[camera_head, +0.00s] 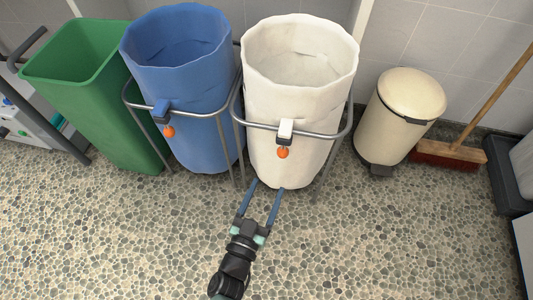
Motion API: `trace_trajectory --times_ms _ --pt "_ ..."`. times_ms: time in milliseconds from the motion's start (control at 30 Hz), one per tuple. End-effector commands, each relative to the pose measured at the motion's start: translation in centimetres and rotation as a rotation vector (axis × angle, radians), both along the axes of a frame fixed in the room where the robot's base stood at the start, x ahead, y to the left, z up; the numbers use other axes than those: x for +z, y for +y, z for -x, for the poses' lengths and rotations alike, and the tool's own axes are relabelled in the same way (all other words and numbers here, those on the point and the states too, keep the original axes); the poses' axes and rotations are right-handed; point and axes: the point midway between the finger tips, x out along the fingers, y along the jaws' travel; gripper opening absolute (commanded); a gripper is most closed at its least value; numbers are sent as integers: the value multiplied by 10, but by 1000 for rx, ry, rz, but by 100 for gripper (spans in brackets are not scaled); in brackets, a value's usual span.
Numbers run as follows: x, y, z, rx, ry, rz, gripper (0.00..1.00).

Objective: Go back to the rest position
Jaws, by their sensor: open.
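My gripper (264,200) shows in the head view at the lower middle, with its two blue fingers spread apart and nothing between them. It points away from me over the pebbled floor, its fingertips near the lower part of the white bag bin (290,105). Whether the fingertips touch the bin, I cannot tell. The white bin is upright in a metal ring frame with an orange knob on its front.
A blue bag bin (185,80) and a green bin (95,90) stand to the left. A cream pedal bin (395,120) and a broom (450,152) stand to the right, by the tiled wall. The pebbled floor (390,240) in front is clear.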

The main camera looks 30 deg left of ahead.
Motion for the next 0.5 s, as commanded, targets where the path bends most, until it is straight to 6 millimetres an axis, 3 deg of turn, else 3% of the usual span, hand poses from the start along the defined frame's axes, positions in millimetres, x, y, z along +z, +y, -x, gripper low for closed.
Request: trace_trajectory --times_ms 333,433,500 --pt "3 1 -2 1 -4 -2 69" --pt "24 5 -17 12 -33 -20 69" --pt "54 10 -37 28 -71 -43 69"
